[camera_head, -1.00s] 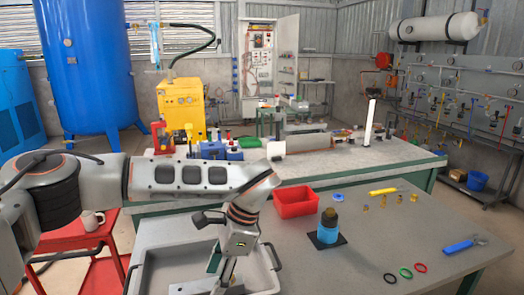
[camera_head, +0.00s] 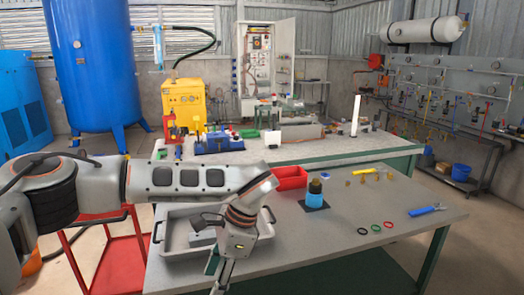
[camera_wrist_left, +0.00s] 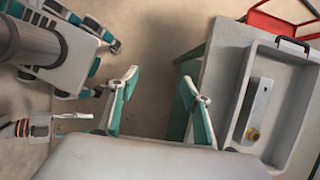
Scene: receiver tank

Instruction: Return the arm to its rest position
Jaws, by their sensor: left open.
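My left arm reaches in from the left in the head view, and its hand points down. My left gripper (camera_head: 222,277) is partly cut off by the bottom edge there. In the left wrist view the gripper (camera_wrist_left: 158,98) has two teal-backed fingers spread apart, with nothing between them. Bare floor shows beyond the gap. The gripper is outside the near bench edge, beside the grey tray (camera_wrist_left: 289,139).
A grey block (camera_wrist_left: 257,106) lies in the tray. A red cart (camera_head: 118,262) stands left of the bench.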

